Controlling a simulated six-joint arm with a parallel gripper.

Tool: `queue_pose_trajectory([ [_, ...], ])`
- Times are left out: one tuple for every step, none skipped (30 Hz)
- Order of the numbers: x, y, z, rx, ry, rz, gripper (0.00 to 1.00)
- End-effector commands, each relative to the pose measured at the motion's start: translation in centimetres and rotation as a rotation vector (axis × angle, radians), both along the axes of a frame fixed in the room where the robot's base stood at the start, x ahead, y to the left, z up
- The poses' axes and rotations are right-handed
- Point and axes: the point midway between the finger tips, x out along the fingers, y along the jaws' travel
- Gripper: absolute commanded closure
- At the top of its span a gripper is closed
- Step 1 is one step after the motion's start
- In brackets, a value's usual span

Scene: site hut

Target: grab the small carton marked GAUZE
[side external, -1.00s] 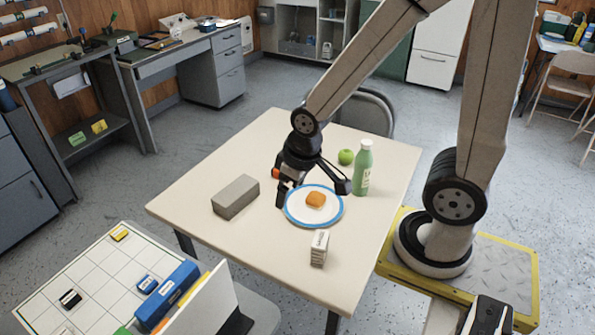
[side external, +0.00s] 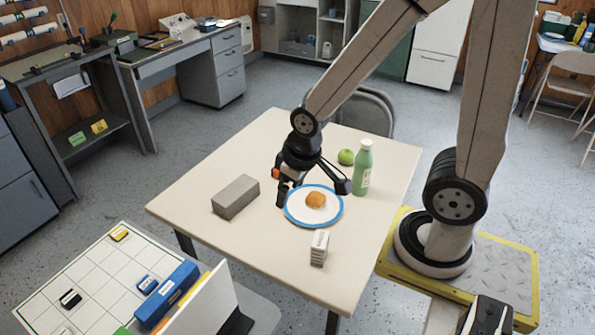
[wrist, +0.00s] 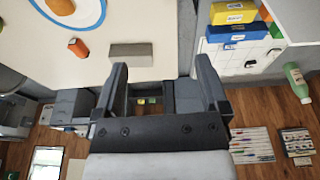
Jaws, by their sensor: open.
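A small white carton (side external: 319,249) stands on the near part of the table, just in front of the plate. It has dark print that is too small to read in the side view. I do not see the carton in the wrist view.
On the table (side external: 270,262) are a grey block (side external: 236,198), a green bottle (side external: 363,168), a green apple (side external: 346,157) and a brownish-orange food item (side external: 316,200) on the plate. An orange object (wrist: 78,47) lies beside the plate. The table's front left is clear.

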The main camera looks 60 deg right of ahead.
Motion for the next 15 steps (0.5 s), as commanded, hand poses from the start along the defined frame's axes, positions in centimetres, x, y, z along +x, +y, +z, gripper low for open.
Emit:
queue_pose_trajectory([
  [0.0, 0.1, -0.1, -0.002, 0.005, 0.005, 0.06],
  [-0.1, 0.1, -0.2, -0.003, 0.01, 0.01, 0.06],
  [-0.1, 0.2, -0.3, -0.006, 0.019, 0.017, 0.06],
  [-0.2, 0.3, -0.5, -0.01, 0.027, 0.025, 0.06],
  [-0.3, 0.4, -0.7, -0.015, 0.038, 0.037, 0.06],
  [-0.4, 0.5, -1.0, -0.022, 0.056, 0.053, 0.06],
  [-0.6, 0.6, -1.3, -0.028, 0.072, 0.067, 0.06],
  [-0.8, 0.7, -1.6, -0.037, 0.092, 0.086, 0.06],
  [-1.0, 0.9, -2.1, -0.048, 0.118, 0.112, 0.06],
  [-1.2, 1.0, -2.5, -0.059, 0.141, 0.134, 0.06],
  [-1.4, 1.2, -2.9, -0.07, 0.165, 0.157, 0.06],
  [-1.7, 1.4, -3.5, -0.087, 0.198, 0.19, 0.06],
  [-2.0, 1.5, -3.9, -0.102, 0.226, 0.216, 0.06],
  [-2.3, 1.6, -4.4, -0.117, 0.254, 0.245, 0.06],
  [-2.7, 1.7, -5.0, -0.139, 0.292, 0.282, 0.06],
])
